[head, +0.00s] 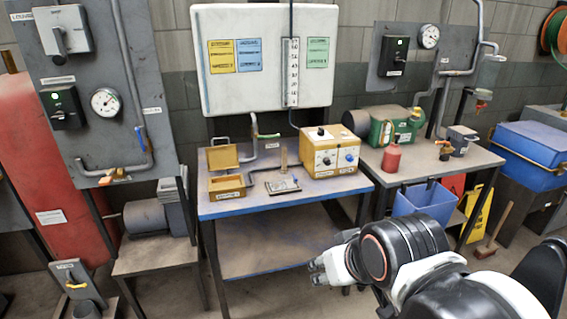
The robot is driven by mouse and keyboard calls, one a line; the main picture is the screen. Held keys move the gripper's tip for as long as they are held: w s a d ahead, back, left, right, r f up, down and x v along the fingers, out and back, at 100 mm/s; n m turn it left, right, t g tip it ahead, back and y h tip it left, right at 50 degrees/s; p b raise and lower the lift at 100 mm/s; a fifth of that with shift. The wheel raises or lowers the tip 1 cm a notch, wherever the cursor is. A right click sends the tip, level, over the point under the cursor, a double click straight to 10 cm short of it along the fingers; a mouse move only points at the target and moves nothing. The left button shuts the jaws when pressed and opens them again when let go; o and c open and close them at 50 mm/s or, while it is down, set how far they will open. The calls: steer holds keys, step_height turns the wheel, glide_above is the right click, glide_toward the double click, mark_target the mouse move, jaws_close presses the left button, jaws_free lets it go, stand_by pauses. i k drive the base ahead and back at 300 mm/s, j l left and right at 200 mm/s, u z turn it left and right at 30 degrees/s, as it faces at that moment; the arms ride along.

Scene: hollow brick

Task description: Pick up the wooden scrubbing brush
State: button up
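I cannot pick out the wooden scrubbing brush for certain. A broom-like tool with a wooden handle (498,226) stands on the floor at the right. My gripper (314,273) is in front of the bench, low and to the right of its middle, pointing left. Its two fingertips look apart with nothing between them. It is well away from the things on the bench top.
A second bench with a red can (391,158) stands right, above a blue bin (427,201).

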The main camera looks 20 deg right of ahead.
mark_target(285, 169)
steer(key=i+j+z, duration=0.15)
steer(key=i, duration=0.35)
steer(key=i+j+z, duration=0.15)
steer(key=i, duration=0.35)
steer(key=i+j+z, duration=0.15)
steer(key=i, duration=0.35)
steer(key=i+j+z, duration=0.15)
steer(key=i+j, duration=0.2)
steer(key=i, duration=0.1)
